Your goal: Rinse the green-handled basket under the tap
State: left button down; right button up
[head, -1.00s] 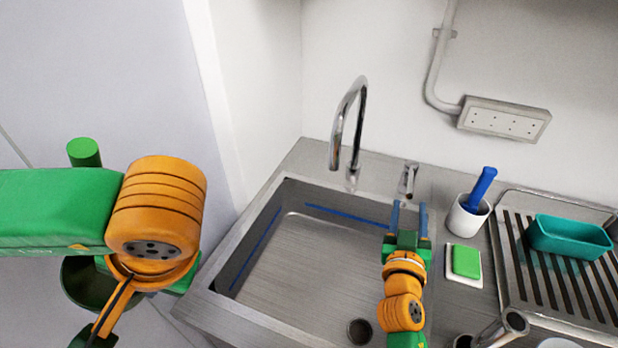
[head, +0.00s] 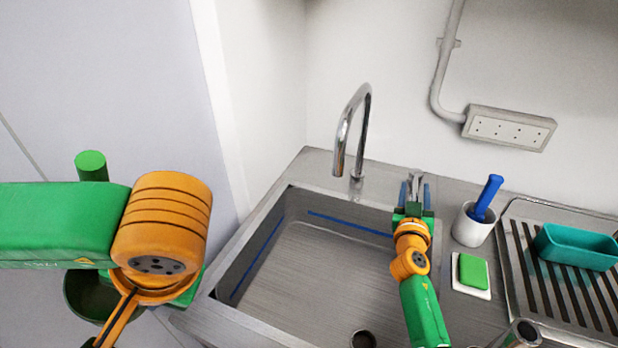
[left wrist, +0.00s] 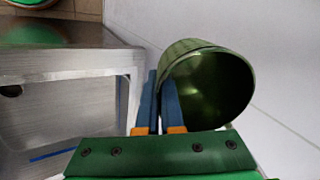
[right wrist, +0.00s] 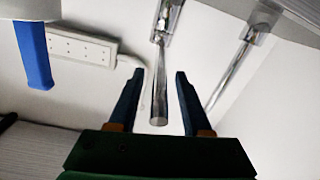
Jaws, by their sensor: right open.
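The chrome tap (head: 366,122) arches over the back of the steel sink (head: 310,265); no water shows. Its lever (head: 416,176) stands to the right. My right gripper (head: 414,192) is open, its blue fingers on either side of the lever. In the right wrist view the lever (right wrist: 158,95) shows between the fingertips (right wrist: 160,72), apart from both. My left gripper (left wrist: 159,65) has its fingers nearly together. I make out no green handle. In the head view my left wrist hides the left fingers.
Right of the sink are a white cup (head: 470,228) with a blue-handled tool (head: 487,196), a green sponge (head: 473,271) and a drainer (head: 520,270) with a teal tub (head: 575,248). A socket box (head: 508,129) is on the wall. The sink basin looks empty.

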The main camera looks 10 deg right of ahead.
grip_shut()
dwell(1.4)
